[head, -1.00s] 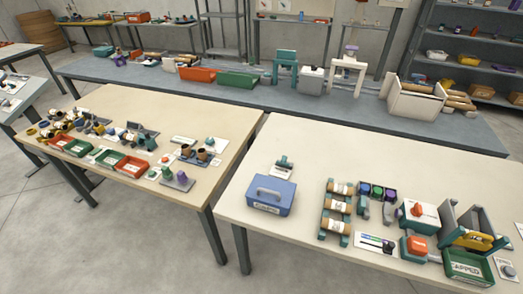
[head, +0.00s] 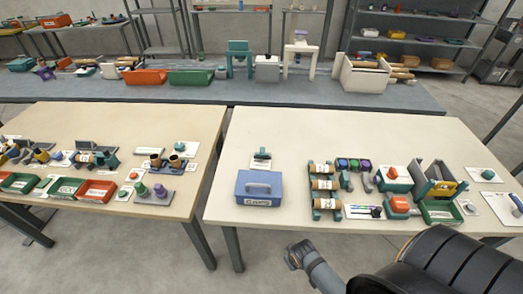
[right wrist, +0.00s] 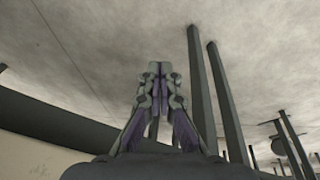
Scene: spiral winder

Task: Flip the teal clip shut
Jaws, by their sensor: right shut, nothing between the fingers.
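A small teal clip-like piece (head: 261,153) stands on a white card on the right-hand cream table, just behind the blue labelled box; I cannot tell from here whether it is open or shut. Another small teal piece (head: 488,174) sits on a white card at the far right of that table, too small to identify. My right gripper (right wrist: 158,72) shows in the right wrist view with its fingers together and nothing between them. It is away from all the objects. My right arm reaches in at the bottom right of the head view, in front of the table. My left gripper is out of view.
The blue box (head: 259,188) stands at the table's left front. A teal rack with brown rolls (head: 325,184), a green tray (head: 440,212) and a grey-sided teal device (head: 437,181) fill the right half. The table's back strip is bare.

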